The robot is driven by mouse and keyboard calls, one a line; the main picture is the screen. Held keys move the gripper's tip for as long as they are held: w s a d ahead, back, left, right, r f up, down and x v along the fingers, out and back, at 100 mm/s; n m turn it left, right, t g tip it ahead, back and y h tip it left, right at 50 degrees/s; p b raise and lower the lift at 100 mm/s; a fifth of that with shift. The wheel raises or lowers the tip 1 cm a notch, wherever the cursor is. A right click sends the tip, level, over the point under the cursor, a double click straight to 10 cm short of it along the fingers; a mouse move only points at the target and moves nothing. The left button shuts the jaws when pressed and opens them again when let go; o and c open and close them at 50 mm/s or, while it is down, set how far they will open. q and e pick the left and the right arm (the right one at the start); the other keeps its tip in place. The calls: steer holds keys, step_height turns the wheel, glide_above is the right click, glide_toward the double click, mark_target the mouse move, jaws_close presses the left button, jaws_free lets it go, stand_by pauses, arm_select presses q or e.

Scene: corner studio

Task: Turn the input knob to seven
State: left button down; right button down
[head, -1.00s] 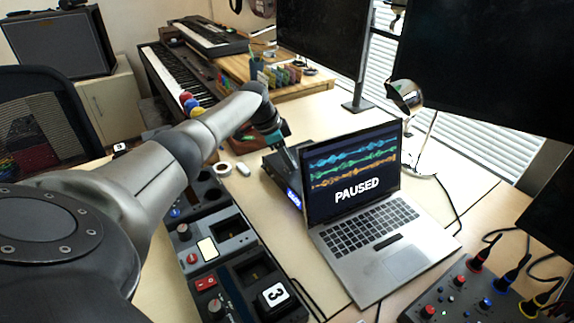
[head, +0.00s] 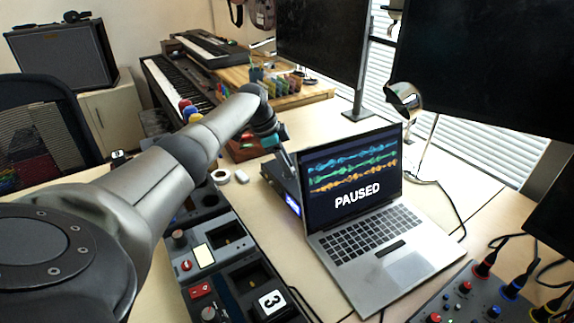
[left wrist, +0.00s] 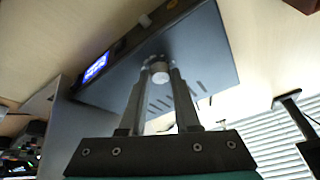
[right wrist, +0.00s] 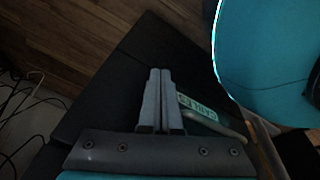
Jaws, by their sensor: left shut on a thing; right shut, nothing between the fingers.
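A dark box (head: 277,178) with a small lit blue display (head: 293,204) sits on the desk, behind and left of the laptop. In the left wrist view the box (left wrist: 205,60) fills the upper middle, with its display (left wrist: 96,66) at the left; I cannot read the digits. A small round grey knob (left wrist: 160,76) is on its top face. My left gripper (head: 287,160) reaches down to the box, its fingers shut on the knob from both sides. The knob's marking is hidden. In the right wrist view my right gripper (right wrist: 160,73) is shut and empty.
The open laptop (head: 360,245) reads PAUSED, close beside the box. A row of dark control modules (head: 215,250) lies in front of and left of it. A tape roll (head: 220,176) and a mixer panel (head: 460,300) are also on the desk. A teal surface (right wrist: 265,55) is near my right gripper.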

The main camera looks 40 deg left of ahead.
arm_select(q)
steer(key=shift+s+a+f, duration=0.1)
steer(key=shift+f, duration=0.05)
steer(key=c, duration=0.8)
jaws_free()
steer(key=shift+c, duration=0.2)
steer(key=shift+o, duration=1.1)
